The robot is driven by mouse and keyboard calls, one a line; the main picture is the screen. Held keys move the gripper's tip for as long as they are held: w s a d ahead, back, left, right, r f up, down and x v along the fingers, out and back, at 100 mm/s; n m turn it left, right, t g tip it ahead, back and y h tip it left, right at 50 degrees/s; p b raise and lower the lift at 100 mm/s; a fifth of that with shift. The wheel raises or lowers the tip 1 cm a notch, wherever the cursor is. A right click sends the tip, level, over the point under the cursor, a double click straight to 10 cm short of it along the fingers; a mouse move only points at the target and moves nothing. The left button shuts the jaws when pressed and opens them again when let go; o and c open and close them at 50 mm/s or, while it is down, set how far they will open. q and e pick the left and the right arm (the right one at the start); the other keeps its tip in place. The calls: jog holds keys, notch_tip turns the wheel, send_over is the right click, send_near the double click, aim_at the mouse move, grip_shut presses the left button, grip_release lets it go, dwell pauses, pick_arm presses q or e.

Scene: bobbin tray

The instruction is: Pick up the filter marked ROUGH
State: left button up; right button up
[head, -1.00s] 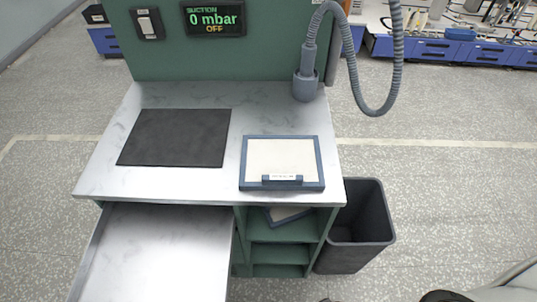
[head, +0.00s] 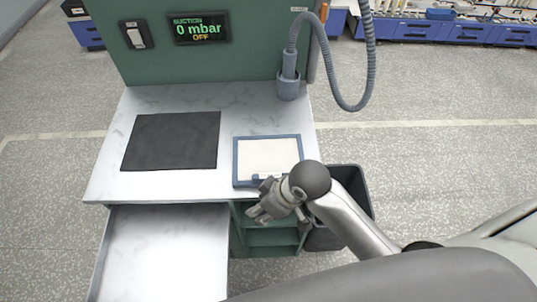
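A flat filter (head: 268,155) with a blue frame and pale face lies on the right of the bench top. A small label holder is on its front edge, and its writing is too small to read. My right gripper (head: 258,203) is over the bench's front edge, just in front of this filter, with its fingers spread and nothing seen between them. I cannot tell whether it touches the frame. The shelf compartment below, where another framed panel showed earlier, is largely hidden by my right gripper. My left gripper is not in view.
A dark mat (head: 172,141) lies on the left of the bench (head: 226,118). A pale pull-out surface (head: 165,245) juts out at front left. A dark bin (head: 353,184) stands at right, partly behind my arm. A suction hose (head: 369,60) hangs above; the display (head: 201,28) reads 0 mbar, OFF.

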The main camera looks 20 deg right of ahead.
jog(key=w+a+r+n+g, duration=0.1)
jog(key=w+a+r+n, duration=0.1)
jog(key=w+r+n, duration=0.25)
notch_tip(320, 180, up, 5)
jog(key=n+g+h, duration=0.2)
jog(key=n+h, duration=0.1)
jog(key=h, duration=0.1)
send_over(270, 174)
jog(key=f, duration=0.2)
jog(key=f+p, duration=0.1)
jog(key=f, duration=0.1)
jog(key=shift+d+f, duration=0.2)
jog(key=shift+f, duration=0.2)
jog(key=shift+s+f+p, duration=0.1)
jog(key=shift+f+p, duration=0.3)
jog(key=shift+f, duration=0.2)
jog(key=f, duration=0.2)
jog(key=f+p, duration=0.1)
jog(key=shift+s+a+f, duration=0.15)
jog(key=shift+a+f, duration=0.1)
jog(key=shift+f, duration=0.45)
grip_shut()
